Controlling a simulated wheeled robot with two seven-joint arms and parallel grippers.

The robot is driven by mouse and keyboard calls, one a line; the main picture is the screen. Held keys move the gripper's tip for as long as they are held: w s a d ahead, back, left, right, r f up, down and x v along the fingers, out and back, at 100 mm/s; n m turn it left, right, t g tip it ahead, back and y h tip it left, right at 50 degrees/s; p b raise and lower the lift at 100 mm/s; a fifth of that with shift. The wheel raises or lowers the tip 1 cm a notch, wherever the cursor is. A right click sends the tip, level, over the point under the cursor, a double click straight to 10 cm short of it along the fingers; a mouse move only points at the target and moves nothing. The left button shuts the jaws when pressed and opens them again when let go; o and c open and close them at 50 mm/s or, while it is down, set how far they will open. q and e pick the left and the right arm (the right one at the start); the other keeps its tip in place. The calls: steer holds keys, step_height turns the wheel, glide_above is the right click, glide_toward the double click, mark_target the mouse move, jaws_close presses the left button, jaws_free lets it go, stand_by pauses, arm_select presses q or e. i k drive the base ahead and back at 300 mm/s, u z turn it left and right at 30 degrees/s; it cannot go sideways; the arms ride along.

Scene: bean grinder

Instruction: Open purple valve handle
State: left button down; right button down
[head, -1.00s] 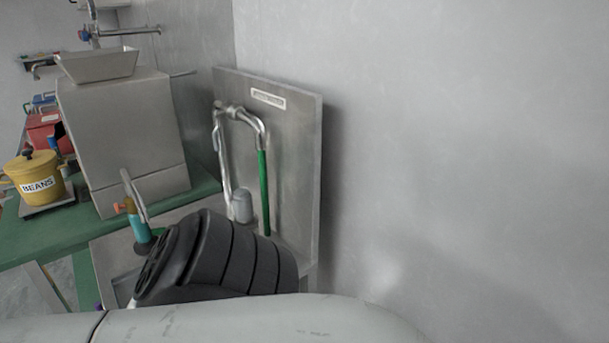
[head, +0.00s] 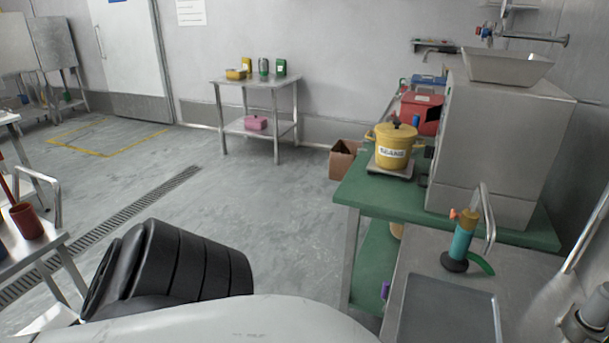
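A small purple piece (head: 385,290), which may be the purple valve handle, shows at the left edge of the steel counter (head: 450,263). Only a little of it is visible, and its position as a valve cannot be told. Neither of my grippers shows in the head view. A white arm link and a black ribbed joint of mine fill the bottom left and bottom middle.
A green table (head: 385,207) bears a yellow beans pot (head: 391,150) and a large steel machine (head: 485,150). A teal and orange tool (head: 462,240) stands on the counter. A cardboard box (head: 343,160) is on the floor. The middle floor is clear.

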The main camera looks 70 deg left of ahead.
mark_target(386, 284)
steer(key=u, duration=1.65)
steer(key=i, duration=0.5)
steer(key=k, duration=0.5)
steer(key=z, duration=2.05)
steer(key=k, duration=0.75)
steer(key=u, duration=1.4)
steer(key=i, duration=0.5)
steer(key=z, duration=0.1)
